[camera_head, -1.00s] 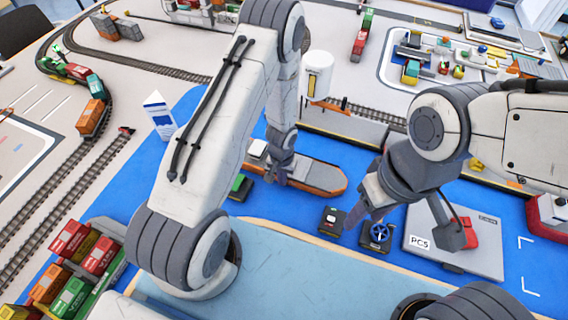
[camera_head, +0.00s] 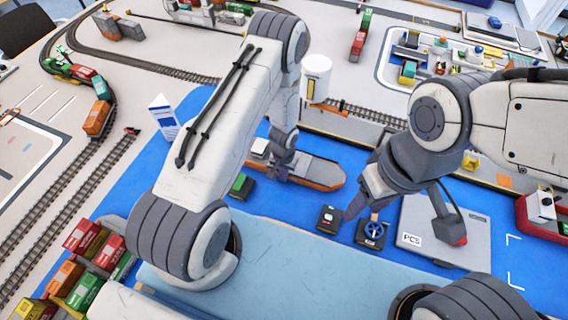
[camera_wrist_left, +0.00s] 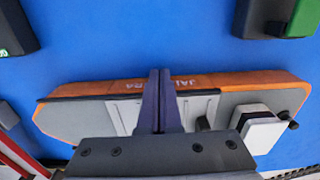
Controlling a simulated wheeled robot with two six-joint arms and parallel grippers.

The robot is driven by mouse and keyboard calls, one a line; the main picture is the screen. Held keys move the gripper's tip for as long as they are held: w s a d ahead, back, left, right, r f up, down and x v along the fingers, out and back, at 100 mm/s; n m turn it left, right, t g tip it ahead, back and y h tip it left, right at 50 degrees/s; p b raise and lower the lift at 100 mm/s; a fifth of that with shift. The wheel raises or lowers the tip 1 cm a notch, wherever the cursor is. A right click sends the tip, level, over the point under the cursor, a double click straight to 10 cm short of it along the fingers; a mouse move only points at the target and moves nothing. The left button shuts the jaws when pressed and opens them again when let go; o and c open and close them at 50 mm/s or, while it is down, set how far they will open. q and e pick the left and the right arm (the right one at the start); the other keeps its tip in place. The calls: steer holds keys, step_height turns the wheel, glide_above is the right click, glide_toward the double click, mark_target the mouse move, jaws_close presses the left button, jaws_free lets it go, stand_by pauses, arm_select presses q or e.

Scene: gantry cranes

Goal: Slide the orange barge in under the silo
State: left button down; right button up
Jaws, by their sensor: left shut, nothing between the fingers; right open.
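The orange barge (camera_head: 325,177), with a grey deck, floats on the blue surface in the head view's middle. In the left wrist view the barge (camera_wrist_left: 255,83) lies across the picture, lettering on its orange side. The silo (camera_head: 316,72), a white upright cylinder, stands behind the barge, a little above it in the picture. My left gripper (camera_head: 279,175) is shut and empty at the barge; its fingers (camera_wrist_left: 160,100) cover part of the deck. I cannot tell whether they touch it. My right gripper (camera_head: 362,208) is open, right of the barge, near a blue handwheel (camera_head: 374,228).
A dark box (camera_head: 329,219) stands left of the handwheel, and a grey PCS case (camera_head: 475,235) right of it. A green-topped block (camera_head: 241,186) sits left of the barge. A grey quay (camera_head: 345,124) with rails lies behind. A red boat (camera_head: 541,214) is at the right.

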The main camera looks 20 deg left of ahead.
arm_select(q)
steer(key=shift+w+r+p, duration=0.1)
steer(key=shift+w+p, duration=0.25)
steer(key=shift+p, duration=0.65)
steer(key=shift+w+p, duration=1.35)
steer(key=shift+p, duration=0.75)
steer(key=shift+w+f+b, duration=0.25)
steer(key=shift+b, duration=0.2)
steer(key=shift+w+b, duration=3.5)
steer(key=shift+w, duration=0.25)
steer(key=shift+r, duration=0.15)
steer(key=shift+s+r+p, duration=0.15)
steer(key=shift+s+p, duration=0.45)
steer(key=shift+s, duration=0.05)
step_height(320, 180, up, 10)
steer(key=p, duration=0.6)
